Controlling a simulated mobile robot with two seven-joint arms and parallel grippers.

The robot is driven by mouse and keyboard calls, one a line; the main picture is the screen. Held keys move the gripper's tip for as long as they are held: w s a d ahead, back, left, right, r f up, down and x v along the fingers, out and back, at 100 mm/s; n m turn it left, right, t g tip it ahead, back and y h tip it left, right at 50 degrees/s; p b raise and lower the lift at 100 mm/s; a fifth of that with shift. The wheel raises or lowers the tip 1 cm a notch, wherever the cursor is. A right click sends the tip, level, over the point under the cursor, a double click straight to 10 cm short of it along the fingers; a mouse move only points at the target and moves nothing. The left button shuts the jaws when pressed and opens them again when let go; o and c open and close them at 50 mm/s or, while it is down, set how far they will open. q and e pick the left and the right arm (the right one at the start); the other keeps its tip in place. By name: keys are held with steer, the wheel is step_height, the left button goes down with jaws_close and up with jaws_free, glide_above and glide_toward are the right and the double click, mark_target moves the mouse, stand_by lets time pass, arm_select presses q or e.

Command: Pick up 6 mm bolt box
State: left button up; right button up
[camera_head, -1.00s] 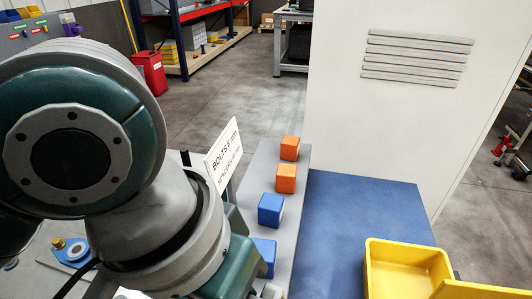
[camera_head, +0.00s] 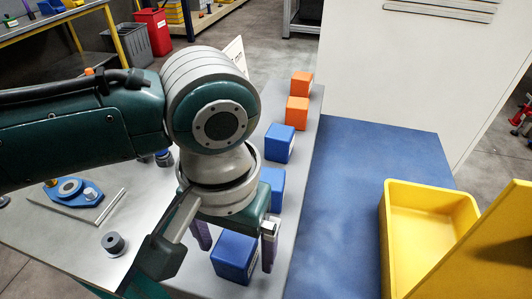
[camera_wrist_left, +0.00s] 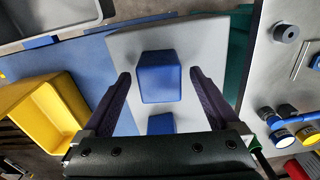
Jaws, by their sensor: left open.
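Three blue boxes stand in a row on a grey strip: the nearest blue box (camera_head: 235,256), a middle one (camera_head: 270,188) and a far one (camera_head: 280,143). No size label is readable on them, so I cannot tell which is the 6 mm bolt box. My left gripper (camera_head: 236,246) is open and points down over the nearest blue box. In the left wrist view this box (camera_wrist_left: 158,80) lies between the open fingers (camera_wrist_left: 160,88), apart from both. The middle blue box (camera_wrist_left: 161,124) is partly hidden by the gripper body. My right gripper is out of view.
Two orange boxes (camera_head: 297,112) stand behind the blue ones. A yellow bin (camera_head: 392,238) sits on the blue surface (camera_head: 345,200) at the right, with bare room between. A metal table (camera_head: 145,205) with small parts is at the left. A white sign (camera_head: 236,55) stands behind my arm.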

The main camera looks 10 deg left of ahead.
arm_select(q)
steer(key=shift+f, duration=0.9)
steer(key=shift+c, duration=0.3)
jaws_close()
